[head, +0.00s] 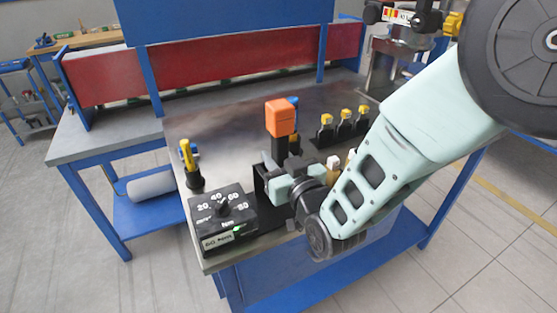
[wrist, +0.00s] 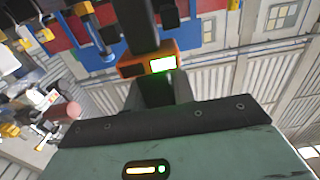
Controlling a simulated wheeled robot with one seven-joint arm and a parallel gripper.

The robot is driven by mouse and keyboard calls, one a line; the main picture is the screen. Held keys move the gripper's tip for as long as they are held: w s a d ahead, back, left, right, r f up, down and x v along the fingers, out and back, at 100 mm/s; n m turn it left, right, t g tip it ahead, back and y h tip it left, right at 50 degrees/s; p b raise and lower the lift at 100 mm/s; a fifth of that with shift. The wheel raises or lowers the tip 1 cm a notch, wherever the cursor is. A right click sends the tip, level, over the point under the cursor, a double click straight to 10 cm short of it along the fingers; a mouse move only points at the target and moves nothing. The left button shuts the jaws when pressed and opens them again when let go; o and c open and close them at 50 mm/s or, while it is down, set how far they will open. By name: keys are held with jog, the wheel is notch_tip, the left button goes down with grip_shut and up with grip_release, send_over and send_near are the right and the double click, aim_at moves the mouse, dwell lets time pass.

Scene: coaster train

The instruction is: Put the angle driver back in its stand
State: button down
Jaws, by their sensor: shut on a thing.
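The angle driver (head: 281,118) appears to be the upright tool with a blocky orange end and a black body, near the middle of the bench. In the wrist view its orange part (wrist: 132,68) carries a lit green panel, with black shaft beyond it. My gripper (head: 272,180) is shut on its dark lower body, which is partly hidden by the gripper. Dark upright parts around the gripper overlap the tool in the head view. I cannot tell which of them belong to a stand, or whether the tool's lower end touches anything.
A black dial box (head: 222,214) with a green light sits at the front left. A yellow-handled tool (head: 188,158) stands in a black holder behind it. Several yellow-topped black holders (head: 345,122) line the right. The metal bench top (head: 230,125) is clear at the back left.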

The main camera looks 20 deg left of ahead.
jog(key=shift+b+x, duration=0.4)
jog(key=shift+x, duration=0.65)
jog(key=shift+r+b, duration=0.2)
jog(key=shift+b, duration=0.15)
dwell(0.7)
jog(key=shift+f+b, duration=0.8)
jog(key=shift+b, duration=0.05)
dwell(0.9)
jog(key=c, duration=1.1)
grip_release()
jog(key=shift+s+f, duration=0.1)
jog(key=shift+f, duration=0.25)
jog(key=s+d+g+h+b, duration=0.1)
jog(key=s+d+g+h, duration=0.3)
jog(key=s+d, duration=0.3)
jog(key=s+d+m+g+h+b, duration=0.1)
jog(key=s+d+g+h, duration=0.2)
jog(key=s+d, duration=0.5)
jog(key=s+d+m+g+h+b, duration=0.1)
jog(key=s+d+g+h, duration=0.3)
jog(key=d, duration=1.6)
jog(key=shift+s+d+f+g+h+b, duration=0.15)
jog(key=shift+s+h, duration=0.2)
jog(key=shift+s, duration=0.4)
jog(key=shift+s+d+f+g+h+b, duration=0.15)
jog(key=shift+s+h, duration=0.25)
jog(key=shift+s, duration=0.3)
jog(key=shift+s+d+f+h+b, duration=0.15)
jog(key=shift+s+h, duration=0.2)
jog(key=shift+s, duration=0.4)
